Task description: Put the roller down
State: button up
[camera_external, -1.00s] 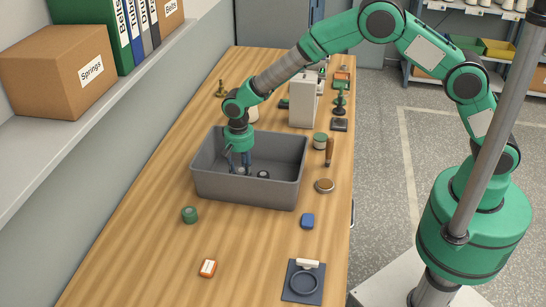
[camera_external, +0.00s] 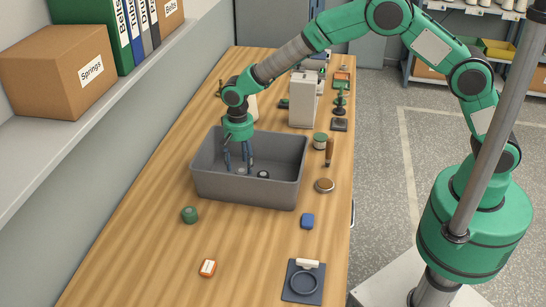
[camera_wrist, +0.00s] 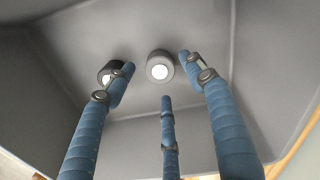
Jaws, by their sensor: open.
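My gripper (camera_external: 239,166) has three blue fingers, spread open inside the grey bin (camera_external: 245,189), which stands on the wooden bench. In the wrist view the open fingertips (camera_wrist: 158,82) surround empty space. A light grey roller (camera_wrist: 160,67) with a white centre stands on the bin floor, beyond the fingertips and between the two outer ones. A darker roller (camera_wrist: 110,72) is left of it, partly covered by the left finger. In the external view a dark roller (camera_external: 263,174) shows right of the fingers. The lighter one is hard to make out behind the fingers there.
The bin walls (camera_wrist: 75,40) surround the fingers. The bench's front left is mostly clear.

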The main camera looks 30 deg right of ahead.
aim_at(242, 170)
notch_tip(242, 170, up, 8)
jog(key=shift+f+p, duration=0.15)
jog(key=shift+p, duration=0.25)
dwell(0.5)
dwell(0.3)
jog(key=d+r+t, duration=0.1)
jog(key=d+r, duration=1.5)
jog(key=d, duration=0.1)
jog(key=s+d+r+n+t+y, duration=0.1)
jog(key=s+d+r, duration=0.2)
jog(key=d+r, duration=0.35)
jog(key=s+d+r+n+t, duration=0.1)
jog(key=s+d+r, duration=0.25)
jog(key=d, duration=0.65)
jog(key=s+d+r+n+t+h, duration=0.1)
jog(key=s+d+r+t, duration=0.1)
jog(key=s+d, duration=1.8)
jog(key=s, duration=0.3)
jog(key=shift+s+d+t, duration=0.3)
jog(key=shift+s+d, duration=0.1)
